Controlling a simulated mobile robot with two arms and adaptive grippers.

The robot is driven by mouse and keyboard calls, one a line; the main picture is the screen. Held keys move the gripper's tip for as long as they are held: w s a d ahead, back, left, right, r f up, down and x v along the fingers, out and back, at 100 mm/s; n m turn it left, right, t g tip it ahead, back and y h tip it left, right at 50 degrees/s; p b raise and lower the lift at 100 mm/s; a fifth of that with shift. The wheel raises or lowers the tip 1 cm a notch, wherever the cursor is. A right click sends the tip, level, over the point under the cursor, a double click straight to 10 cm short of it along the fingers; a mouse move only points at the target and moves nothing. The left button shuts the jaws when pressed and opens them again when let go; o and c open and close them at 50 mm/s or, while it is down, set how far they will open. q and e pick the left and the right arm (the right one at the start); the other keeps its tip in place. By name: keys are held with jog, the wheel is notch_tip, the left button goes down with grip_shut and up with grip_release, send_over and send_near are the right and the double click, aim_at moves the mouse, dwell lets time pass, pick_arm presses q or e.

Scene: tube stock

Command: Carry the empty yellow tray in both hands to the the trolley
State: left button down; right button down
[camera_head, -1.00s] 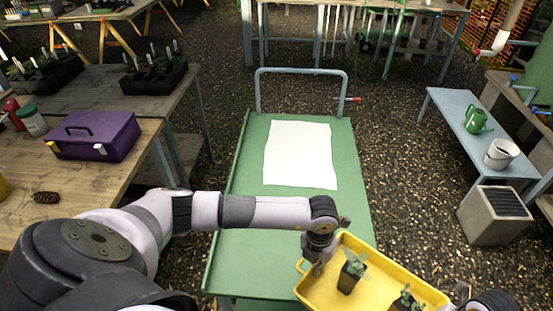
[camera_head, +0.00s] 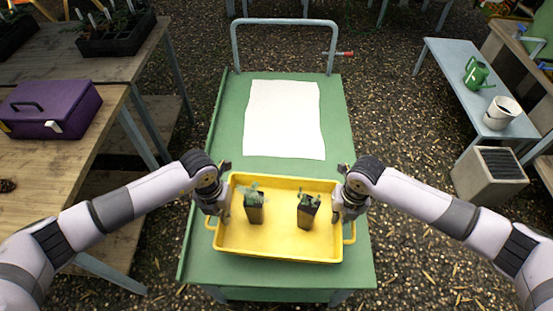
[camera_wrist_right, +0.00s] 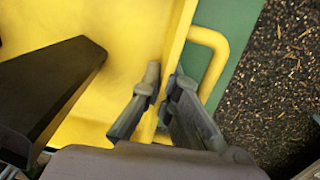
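The yellow tray (camera_head: 280,254) is level over the near end of the green-topped trolley (camera_head: 225,130); I cannot tell whether it touches the top. It is not empty: two small potted plants, one left (camera_head: 255,212) and one right (camera_head: 307,214), stand upright in it. My left gripper (camera_head: 222,208) is at the tray's left end wall, its fingertips partly hidden. My right gripper (camera_head: 342,213) is at the right end wall. In the right wrist view its fingers (camera_wrist_right: 163,82) are closed around the wall, one inside and one outside, beside the handle (camera_wrist_right: 215,55).
A white sheet (camera_head: 283,118) lies on the trolley beyond the tray. The trolley's push bar (camera_head: 283,21) is at its far end. A wooden table with a purple toolbox (camera_head: 50,108) stands left. A blue-grey bench (camera_head: 450,75) and a planter box (camera_head: 488,176) are at right.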

pick_arm(q)
jog(key=shift+w+f, duration=0.1)
jog(key=shift+f, duration=0.25)
pick_arm(e)
jog(key=shift+w+d+f, duration=0.1)
jog(key=shift+w+f, duration=0.05)
jog(key=shift+f, duration=0.2)
pick_arm(q)
jog(key=shift+r, duration=0.1)
pick_arm(e)
jog(key=shift+r, duration=0.1)
jog(key=shift+d, duration=0.1)
